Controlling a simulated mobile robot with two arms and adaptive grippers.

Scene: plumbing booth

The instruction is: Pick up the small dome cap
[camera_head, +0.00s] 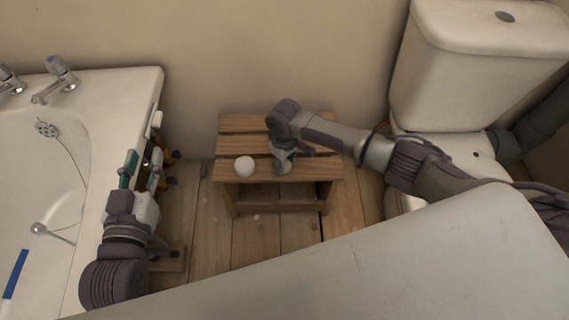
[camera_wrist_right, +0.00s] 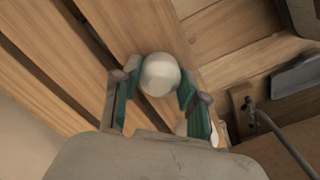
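A small white dome cap (camera_head: 244,167) rests on the front slat of the wooden stool (camera_head: 237,124), towards its left end. My right gripper (camera_head: 283,160) hangs low over the same slat, to the right of the cap and apart from it in the head view. In the right wrist view a white rounded cap (camera_wrist_right: 160,73) shows between the spread fingertips of the right gripper (camera_wrist_right: 153,84), with a gap at the left finger; I see no grip on it. My left gripper (camera_head: 141,168) is open beside the bathtub, with its green-padded fingers apart.
The bathtub (camera_head: 88,150) stands at the left, with taps (camera_head: 60,72) at its back. The toilet (camera_head: 480,60) stands at the right. Several small items (camera_head: 165,155) sit by the tub's side, partly hidden. The floor (camera_head: 255,245) before the stool is clear.

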